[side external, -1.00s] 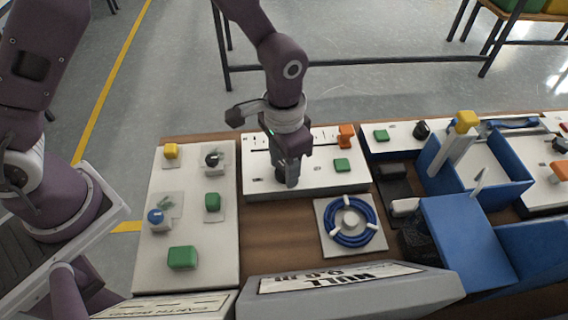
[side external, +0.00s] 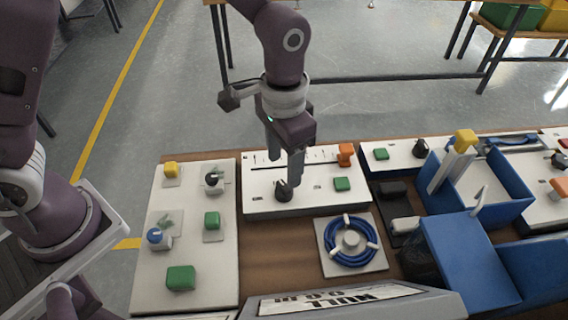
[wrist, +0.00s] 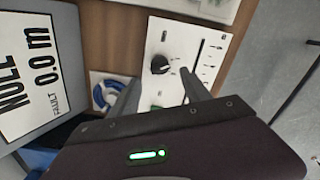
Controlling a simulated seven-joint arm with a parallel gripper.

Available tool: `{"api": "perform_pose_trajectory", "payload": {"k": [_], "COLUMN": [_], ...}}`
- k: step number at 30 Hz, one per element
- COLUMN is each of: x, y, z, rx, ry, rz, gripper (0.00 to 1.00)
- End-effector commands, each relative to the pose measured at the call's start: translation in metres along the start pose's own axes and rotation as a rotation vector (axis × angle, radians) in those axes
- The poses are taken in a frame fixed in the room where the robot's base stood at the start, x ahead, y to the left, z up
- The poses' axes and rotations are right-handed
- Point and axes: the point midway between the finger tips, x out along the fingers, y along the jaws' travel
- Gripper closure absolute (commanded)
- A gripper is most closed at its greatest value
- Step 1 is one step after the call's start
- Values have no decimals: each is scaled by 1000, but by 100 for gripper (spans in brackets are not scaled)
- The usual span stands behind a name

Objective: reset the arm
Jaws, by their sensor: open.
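My gripper (side external: 286,168) is open and empty. Its fingertips are just above the white panel (side external: 262,205) in the middle of the bench, by a black pointed knob (side external: 284,191). The knob stands free of the fingers. In the wrist view the two fingers of my gripper (wrist: 158,92) are spread apart, with the black knob (wrist: 159,64) beyond them. The same panel carries a green button (side external: 342,184), an orange slider handle (side external: 346,150) and a long slot.
A left panel (side external: 150,262) holds green, yellow and blue controls. A blue cable ring (side external: 330,249) lies right of centre. A blue bin (side external: 520,182) with a yellow-topped post (side external: 465,137) stands right. A grey display (wrist: 48,110) reads "NULL". Open floor lies behind the bench.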

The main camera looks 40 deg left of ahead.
Motion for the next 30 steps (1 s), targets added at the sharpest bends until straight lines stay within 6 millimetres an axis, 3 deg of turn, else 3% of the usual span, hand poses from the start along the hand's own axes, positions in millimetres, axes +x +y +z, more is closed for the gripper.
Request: {"api": "perform_pose_trajectory", "payload": {"k": [2, 4, 7, 9, 13, 15, 18, 21, 30], "x": [-2, -19, -72, -112, -158, -168, -171, -168, -167], "y": [-1, -8, -32, -50, -72, -76, -76, -75, -74], "z": [0, 5, 29, 60, 130, 164, 200, 219, 225], "rx": [-2, -19, -79, -135, -237, -284, -334, -361, -371], "ry": [3, 27, 108, 180, 310, 370, 435, 471, 484], "rz": [0, 1, 0, -6, -30, -48, -72, -87, -93], "gripper": [44, 44, 44, 44, 44, 44, 44, 44, 44]}}
